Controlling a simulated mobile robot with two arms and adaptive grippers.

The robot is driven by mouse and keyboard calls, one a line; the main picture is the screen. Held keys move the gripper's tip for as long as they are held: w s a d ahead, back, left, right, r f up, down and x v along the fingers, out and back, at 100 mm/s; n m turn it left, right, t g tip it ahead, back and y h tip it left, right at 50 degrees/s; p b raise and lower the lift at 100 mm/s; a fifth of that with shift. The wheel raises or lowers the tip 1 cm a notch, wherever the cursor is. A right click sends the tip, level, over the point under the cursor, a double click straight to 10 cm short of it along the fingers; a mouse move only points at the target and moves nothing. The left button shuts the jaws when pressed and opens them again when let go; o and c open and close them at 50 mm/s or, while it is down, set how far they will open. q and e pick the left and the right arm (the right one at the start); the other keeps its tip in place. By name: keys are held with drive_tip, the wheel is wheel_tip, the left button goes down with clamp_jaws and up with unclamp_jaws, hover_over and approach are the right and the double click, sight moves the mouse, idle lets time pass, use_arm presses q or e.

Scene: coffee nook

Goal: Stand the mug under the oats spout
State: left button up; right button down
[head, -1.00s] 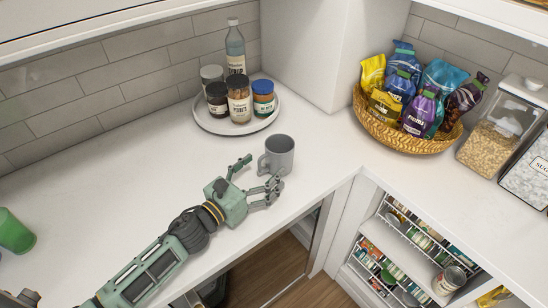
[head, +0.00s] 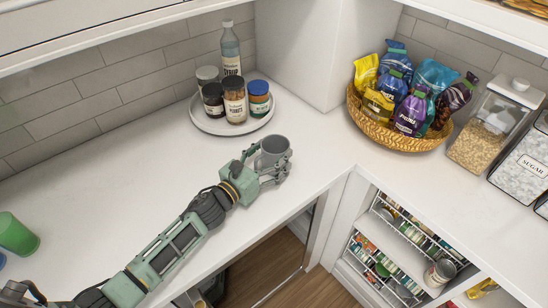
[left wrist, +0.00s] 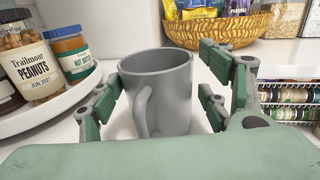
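The grey mug (head: 276,147) stands upright on the white counter near its inner corner. It also shows in the left wrist view (left wrist: 165,95), with its handle toward my palm. My left gripper (head: 266,166) is open, with its fingers on both sides of the mug. In the left wrist view, a gap shows between the mug and the right-hand fingers (left wrist: 222,80); the left-hand finger is close to the mug, and I cannot tell if it touches. A clear container of oats (head: 478,147) with a white lid stands at the right; I cannot make out a spout. My right gripper is not in view.
A round white tray (head: 205,126) with jars and a bottle stands behind the mug. A wicker basket (head: 385,132) of bagged snacks stands between the mug and the oats. A sugar container (head: 527,168) is beside the oats. A green cup (head: 17,235) is far left.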

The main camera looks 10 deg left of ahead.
use_arm(q)
drive_tip(key=c, duration=1.1)
drive_tip(key=shift+r, duration=0.1)
drive_tip(key=shift+c, duration=1.3)
